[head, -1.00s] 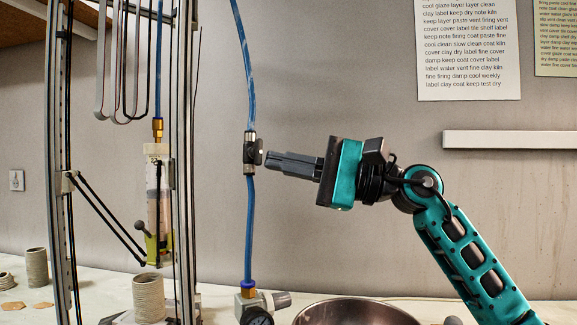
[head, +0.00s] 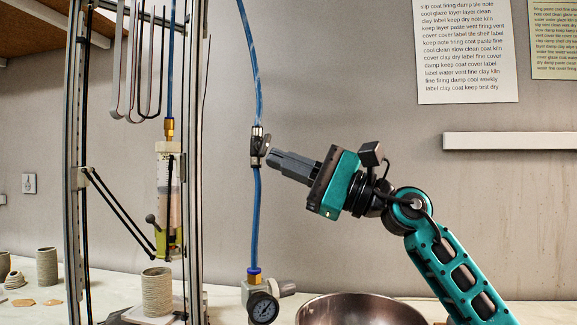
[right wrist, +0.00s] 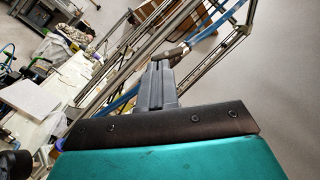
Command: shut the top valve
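The top valve (head: 256,147) is a small black inline valve on the blue hose, right of the frame. Its short dark lever (head: 265,145) sticks out to the right and leans off the hose line. My right gripper (head: 271,157) points up and left, its tips at the lever's lower side, touching or nearly so. Its fingers look closed together, with no object seen between them. In the right wrist view the closed fingers (right wrist: 158,68) end just below the valve (right wrist: 173,52). My left gripper is not in view.
The blue hose runs down to a regulator with a round gauge (head: 263,307). A metal bowl (head: 350,310) stands below my right arm. The metal frame (head: 193,180) with a clay syringe (head: 168,190) is at left. Clay pots (head: 47,266) stand on the table.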

